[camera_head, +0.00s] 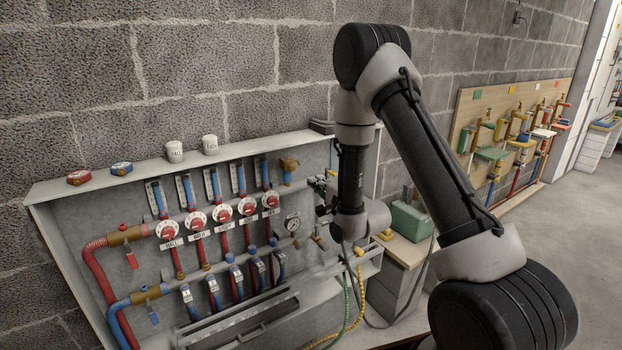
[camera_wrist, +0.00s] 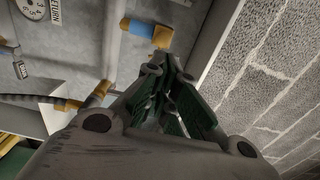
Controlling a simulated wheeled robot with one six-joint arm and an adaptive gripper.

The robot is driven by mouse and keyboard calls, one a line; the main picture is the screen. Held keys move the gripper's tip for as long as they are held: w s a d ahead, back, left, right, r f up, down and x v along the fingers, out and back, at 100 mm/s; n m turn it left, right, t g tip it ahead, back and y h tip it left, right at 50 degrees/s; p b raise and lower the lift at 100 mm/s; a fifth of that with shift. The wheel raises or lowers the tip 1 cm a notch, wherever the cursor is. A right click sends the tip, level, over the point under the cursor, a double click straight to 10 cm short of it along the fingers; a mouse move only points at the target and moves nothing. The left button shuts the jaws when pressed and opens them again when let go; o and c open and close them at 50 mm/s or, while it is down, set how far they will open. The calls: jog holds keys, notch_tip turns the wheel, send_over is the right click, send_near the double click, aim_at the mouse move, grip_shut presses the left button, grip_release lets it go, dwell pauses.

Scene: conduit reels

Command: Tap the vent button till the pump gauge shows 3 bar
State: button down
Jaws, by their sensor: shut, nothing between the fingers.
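A round white gauge (camera_head: 292,224) sits on the grey panel, right of the red dials; its reading is too small to tell. A white dial (camera_wrist: 28,9) shows in the wrist view, cut by the top edge. I cannot pick out a vent button for sure. A brass fitting (camera_head: 290,164) tops a blue pipe piece at the panel's upper right; a similar one (camera_wrist: 161,37) lies just beyond my fingertips in the wrist view. My gripper (camera_wrist: 172,66) is shut and empty; I cannot tell whether it touches anything. In the head view, my arm partly hides the panel's right end.
A row of red dials (camera_head: 222,213) with blue and red pipes fills the panel. White mugs (camera_head: 174,151) stand on its top ledge. A green box (camera_head: 411,220) rests on the right-hand bench. A wooden valve board (camera_head: 468,104) hangs farther right. Open floor (camera_head: 585,235) lies at right.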

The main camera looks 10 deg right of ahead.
jog(key=shift+v, duration=1.2)
